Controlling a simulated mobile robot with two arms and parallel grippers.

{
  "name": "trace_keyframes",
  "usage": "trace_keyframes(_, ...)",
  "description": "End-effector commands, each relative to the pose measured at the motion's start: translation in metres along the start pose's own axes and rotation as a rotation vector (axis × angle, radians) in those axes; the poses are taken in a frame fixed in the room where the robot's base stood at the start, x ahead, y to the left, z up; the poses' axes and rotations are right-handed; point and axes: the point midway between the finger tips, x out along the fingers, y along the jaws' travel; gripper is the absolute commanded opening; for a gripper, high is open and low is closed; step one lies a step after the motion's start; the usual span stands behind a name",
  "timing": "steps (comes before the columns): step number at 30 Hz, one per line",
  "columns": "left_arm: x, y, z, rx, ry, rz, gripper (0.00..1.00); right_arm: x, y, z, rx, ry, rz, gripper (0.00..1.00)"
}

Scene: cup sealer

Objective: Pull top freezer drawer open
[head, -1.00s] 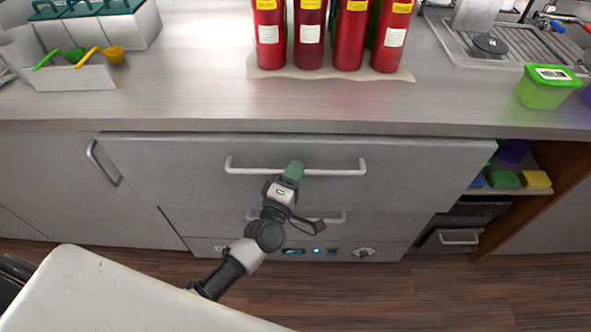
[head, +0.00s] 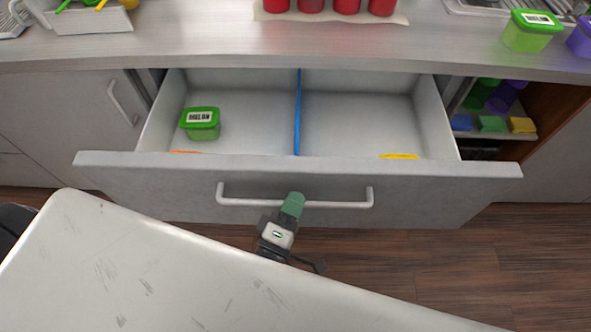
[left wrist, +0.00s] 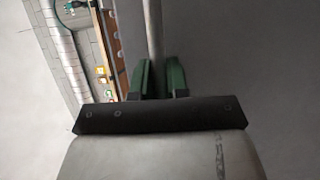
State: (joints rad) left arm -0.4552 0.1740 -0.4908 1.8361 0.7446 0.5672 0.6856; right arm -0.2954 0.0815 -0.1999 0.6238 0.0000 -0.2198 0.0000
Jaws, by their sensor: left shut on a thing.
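The top freezer drawer (head: 430,187) stands well open below the counter. Its inside is split by a blue divider (head: 298,112). A green-lidded box labelled MELON (head: 201,124) sits in its left half. My left gripper (head: 293,203) is shut on the drawer's white bar handle (head: 340,205), near its middle. In the left wrist view the green fingers (left wrist: 160,76) stand either side of the handle bar (left wrist: 153,35). My right gripper is not in view.
The counter (head: 200,42) above bears red bottles (head: 346,5) on a mat, a green tub (head: 531,31) and a purple tub (head: 582,38). An open shelf with coloured blocks (head: 491,124) is at the right. My white base covers the lower left.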

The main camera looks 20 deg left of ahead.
Motion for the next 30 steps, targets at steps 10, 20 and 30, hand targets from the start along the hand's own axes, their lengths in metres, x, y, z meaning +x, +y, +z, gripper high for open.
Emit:
trace_keyframes(10, -0.059, 0.011, 0.024, 0.000, -0.002, -0.005, 0.00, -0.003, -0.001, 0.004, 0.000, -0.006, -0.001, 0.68)
trace_keyframes(20, -0.074, 0.015, 0.030, 0.001, -0.001, -0.002, 0.00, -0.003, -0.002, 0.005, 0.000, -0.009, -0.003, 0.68)
trace_keyframes(30, -0.074, 0.015, 0.030, 0.001, -0.001, -0.002, 0.18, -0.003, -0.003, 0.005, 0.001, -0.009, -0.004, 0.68)
